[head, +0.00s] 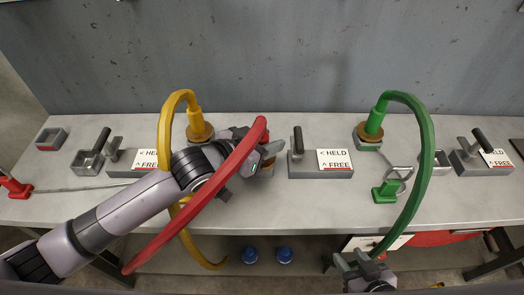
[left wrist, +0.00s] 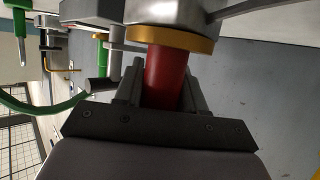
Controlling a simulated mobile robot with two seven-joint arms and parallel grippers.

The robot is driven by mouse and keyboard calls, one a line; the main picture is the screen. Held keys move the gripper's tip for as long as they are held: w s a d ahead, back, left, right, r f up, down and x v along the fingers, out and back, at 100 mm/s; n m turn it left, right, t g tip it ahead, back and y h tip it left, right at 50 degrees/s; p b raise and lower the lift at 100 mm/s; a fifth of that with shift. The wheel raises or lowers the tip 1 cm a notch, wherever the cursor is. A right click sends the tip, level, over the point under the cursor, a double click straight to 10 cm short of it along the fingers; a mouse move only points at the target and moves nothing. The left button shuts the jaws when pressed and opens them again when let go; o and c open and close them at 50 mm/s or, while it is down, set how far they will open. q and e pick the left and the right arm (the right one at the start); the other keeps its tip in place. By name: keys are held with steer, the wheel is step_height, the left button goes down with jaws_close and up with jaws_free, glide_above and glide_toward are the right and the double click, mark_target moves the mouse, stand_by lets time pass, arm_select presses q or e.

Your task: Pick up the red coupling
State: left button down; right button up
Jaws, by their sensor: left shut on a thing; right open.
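My left gripper (head: 264,160) reaches over the middle of the bench and is shut on the red coupling. In the left wrist view the red coupling (left wrist: 166,78) is a red cylinder between the fingers, with a brass ring (left wrist: 172,40) and a grey metal part at its far end. In the head view the coupling is mostly hidden by the gripper and the red hose (head: 190,213), which arches over my left arm and hangs off the front edge. My right gripper (head: 362,268) is open at the bottom, near the green hose (head: 424,150).
A yellow hose (head: 164,130) and the green hose stand on brass-ringed fittings. Lever blocks labelled HELD and FREE (head: 322,170) line the bench (head: 320,205). A red cap (head: 15,188) lies far left on a cable, a green one (head: 385,190) right. A grey wall stands behind.

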arm_select(q)
steer(key=shift+r, duration=0.15)
step_height(320, 180, up, 20)
steer(key=p, duration=0.1)
stand_by(0.3)
steer(key=shift+a, duration=0.1)
